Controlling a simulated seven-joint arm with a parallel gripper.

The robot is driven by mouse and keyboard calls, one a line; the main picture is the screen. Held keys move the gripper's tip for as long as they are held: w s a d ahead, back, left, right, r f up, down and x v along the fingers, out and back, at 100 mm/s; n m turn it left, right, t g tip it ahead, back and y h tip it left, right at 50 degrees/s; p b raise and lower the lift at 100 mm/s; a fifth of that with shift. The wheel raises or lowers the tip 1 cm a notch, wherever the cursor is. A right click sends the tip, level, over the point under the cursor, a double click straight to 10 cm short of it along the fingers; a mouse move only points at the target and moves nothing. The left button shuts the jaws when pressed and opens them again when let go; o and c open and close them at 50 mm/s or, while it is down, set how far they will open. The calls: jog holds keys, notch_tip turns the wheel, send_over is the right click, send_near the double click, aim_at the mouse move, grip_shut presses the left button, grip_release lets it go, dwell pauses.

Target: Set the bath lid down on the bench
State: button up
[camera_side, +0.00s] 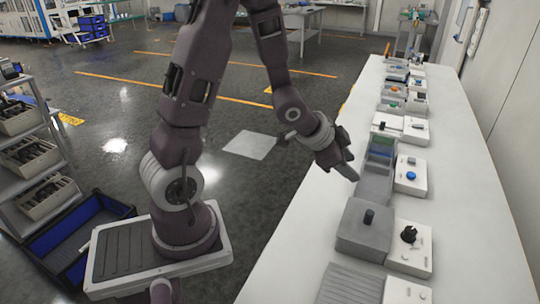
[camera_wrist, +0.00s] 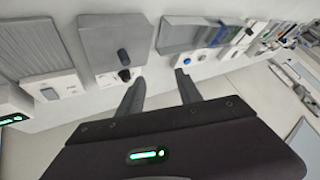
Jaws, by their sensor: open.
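A square grey lid-like block (camera_side: 362,238) with an upright dark knob (camera_side: 369,216) sits on the white bench (camera_side: 465,200); I take it to be the bath lid. It also shows in the wrist view (camera_wrist: 100,42), with its knob (camera_wrist: 123,56). I cannot tell whether it rests on a bath or directly on the bench. My gripper (camera_side: 350,172) is open and empty above the bench's left edge, beyond the block and apart from it. In the wrist view the two fingers (camera_wrist: 161,88) are spread with nothing between them.
A grey tray (camera_side: 372,187) with blue and green parts stands behind the block. White units with a black knob (camera_side: 409,258) and a blue button (camera_side: 410,180) line its right. A ribbed grey panel (camera_side: 350,285) lies in front. The bench's right side is clear.

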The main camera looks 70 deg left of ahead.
jog(key=s+d+r+n+g+y, duration=0.1)
jog(key=s+d+r+n, duration=0.3)
jog(key=s+r, duration=0.8)
jog(key=shift+s+d+r+g, duration=0.15)
jog(key=shift+s+g, duration=0.25)
jog(key=shift+s, duration=0.25)
jog(key=shift+o, duration=0.5)
jog(key=s+d+r+n+g+h, duration=0.1)
jog(key=s+d, duration=0.3)
jog(key=s, duration=0.6)
jog(key=shift+s+d+r, duration=0.15)
jog(key=shift+d+r, duration=0.05)
jog(key=shift+r, duration=0.1)
